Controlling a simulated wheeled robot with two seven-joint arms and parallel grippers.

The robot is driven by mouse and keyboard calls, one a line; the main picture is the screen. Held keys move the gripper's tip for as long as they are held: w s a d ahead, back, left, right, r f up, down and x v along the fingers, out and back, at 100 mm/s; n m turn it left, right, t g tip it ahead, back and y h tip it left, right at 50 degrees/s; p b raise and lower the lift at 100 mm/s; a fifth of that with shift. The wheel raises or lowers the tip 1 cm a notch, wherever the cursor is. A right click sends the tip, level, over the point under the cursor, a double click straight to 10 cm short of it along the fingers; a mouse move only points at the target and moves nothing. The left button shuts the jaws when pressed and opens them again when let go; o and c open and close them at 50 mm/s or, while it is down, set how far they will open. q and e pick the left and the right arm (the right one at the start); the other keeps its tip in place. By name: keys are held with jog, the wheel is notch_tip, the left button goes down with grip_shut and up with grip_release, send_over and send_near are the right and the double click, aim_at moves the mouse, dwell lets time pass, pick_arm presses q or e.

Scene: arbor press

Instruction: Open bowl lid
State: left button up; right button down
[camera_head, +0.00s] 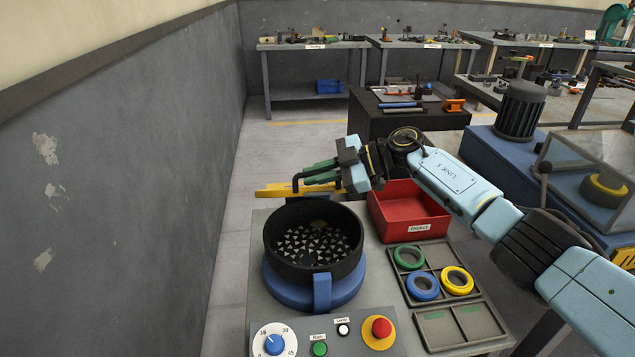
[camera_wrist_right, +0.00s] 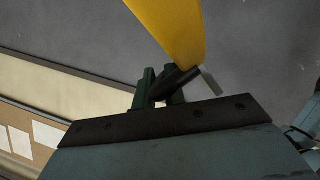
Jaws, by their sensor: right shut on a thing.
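The black bowl (camera_head: 357,262) sits on a round blue base (camera_head: 290,290) and is uncovered, with many small grey triangular pieces inside. The yellow lid (camera_head: 272,191) is off the bowl's rim, seen nearly edge-on above its back edge. My right gripper (camera_head: 318,176) reaches in from the right, its green fingers shut on the lid's black handle (camera_head: 296,183). In the right wrist view the fingers (camera_wrist_right: 160,90) close around the dark handle (camera_wrist_right: 180,82), with the yellow lid (camera_wrist_right: 172,30) beyond it. Whether the lid is hinged to the bowl is hidden. My left gripper does not show.
A red bin (camera_head: 408,205) stands behind right of the bowl. A grey tray (camera_head: 432,300) holds green, blue and yellow rings. A control panel (camera_head: 285,325) with dial and buttons is in front. The grey wall (camera_head: 110,190) rises at left.

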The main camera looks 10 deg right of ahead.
jog(key=shift+w+r, duration=0.15)
jog(key=c, duration=1.7)
grip_release()
jog(key=shift+c, duration=0.2)
jog(key=shift+d, duration=0.1)
jog(key=v, duration=1.3)
jog(key=shift+p, duration=0.45)
